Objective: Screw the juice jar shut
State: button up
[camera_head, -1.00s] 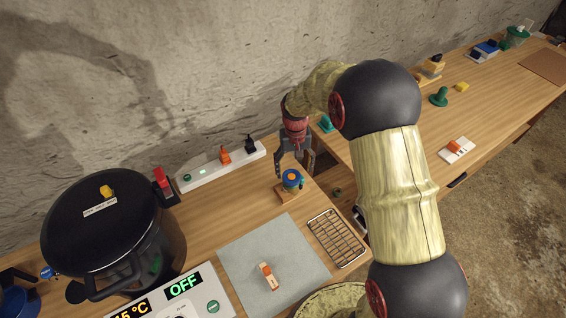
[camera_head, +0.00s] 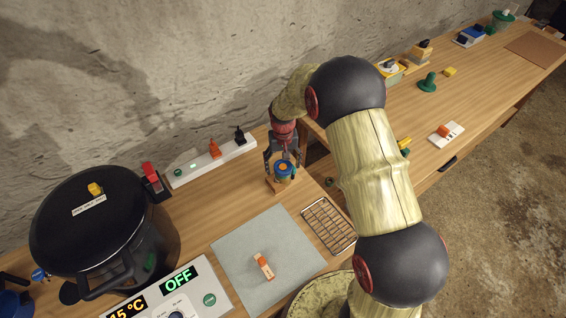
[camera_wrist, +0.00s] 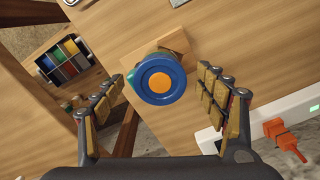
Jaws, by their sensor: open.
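The juice jar (camera_head: 285,172) stands upright on a small wooden block (camera_head: 279,187) near the far edge of the bench. From above in the wrist view, its blue lid with an orange centre (camera_wrist: 160,83) faces me. My gripper (camera_head: 284,158) is open just behind and above the jar in the head view. In the wrist view the fingers of my gripper (camera_wrist: 174,103) are spread to the left and right of the lid, with gaps on both sides. I cannot tell whether the lid is seated tight.
A white power strip (camera_head: 212,162) with orange and black plugs lies behind the jar, close to a finger in the wrist view. A wire rack (camera_head: 328,225), a grey mat (camera_head: 240,268) and a large black pot (camera_head: 95,235) share the bench.

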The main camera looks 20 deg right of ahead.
jog(key=c, duration=1.3)
jog(key=shift+c, duration=0.5)
jog(key=m, duration=0.4)
jog(key=shift+a+m, duration=0.1)
jog(key=shift+m, duration=0.2)
jog(key=m, duration=0.3)
jog(key=shift+r+p, duration=0.1)
jog(key=shift+p, duration=0.25)
jog(key=shift+w+m, duration=0.1)
jog(key=shift+m, duration=0.7)
